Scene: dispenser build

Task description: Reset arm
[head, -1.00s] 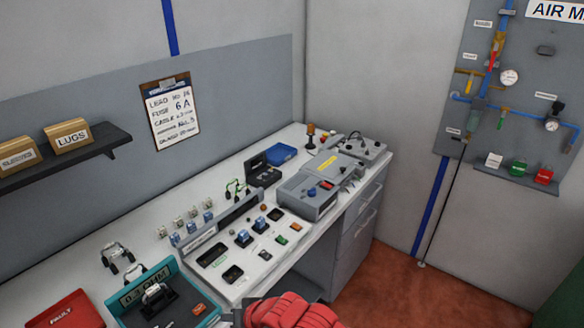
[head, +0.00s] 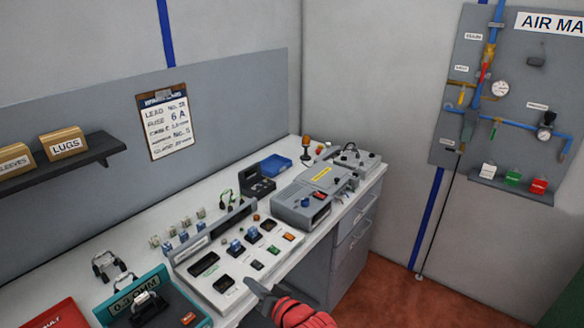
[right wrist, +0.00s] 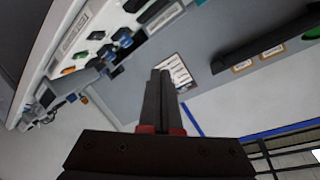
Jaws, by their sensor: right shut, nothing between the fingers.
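My right gripper (head: 262,290) is at the bottom middle of the head view, at the front edge of the workbench (head: 330,228), with its red arm behind it. In the right wrist view its two dark fingers (right wrist: 160,85) are together with nothing between them. It is apart from the parts on the sloped panel (head: 222,268). My left gripper is not in view.
The bench holds a teal meter (head: 188,306), a red case (head: 50,316), a grey machine (head: 292,208) and a blue box (head: 276,164). A shelf (head: 95,150) with labelled boxes is on the left wall. An air panel (head: 515,60) hangs at right. Red floor (head: 400,295) is clear.

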